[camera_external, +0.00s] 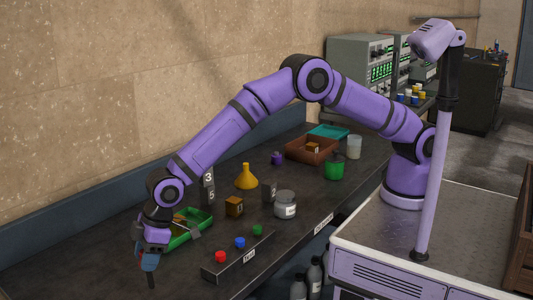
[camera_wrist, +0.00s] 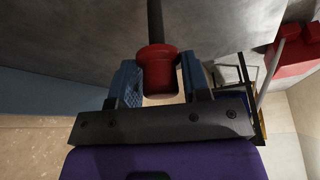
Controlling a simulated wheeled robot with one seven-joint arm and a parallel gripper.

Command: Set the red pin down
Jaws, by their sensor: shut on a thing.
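The red pin (camera_wrist: 157,72) has a red collared head and a dark shaft. In the wrist view its head sits between the blue finger pads of my gripper (camera_wrist: 160,84), which is shut on it. In the outside view my gripper (camera_external: 149,261) is at the near left part of the dark bench (camera_external: 110,275), pointing down. A dark shaft extends below the fingers towards the bench top. The red head is mostly hidden there by the fingers, and I cannot tell whether the shaft's tip touches the bench.
A green tray (camera_external: 208,217) lies just right of my gripper. A grey block (camera_external: 238,262) with red, blue and green knobs stands nearer the front edge. A wooden cube (camera_external: 234,207), yellow funnel (camera_external: 246,180) and grey jar (camera_external: 285,206) stand farther right. The bench's near left is clear.

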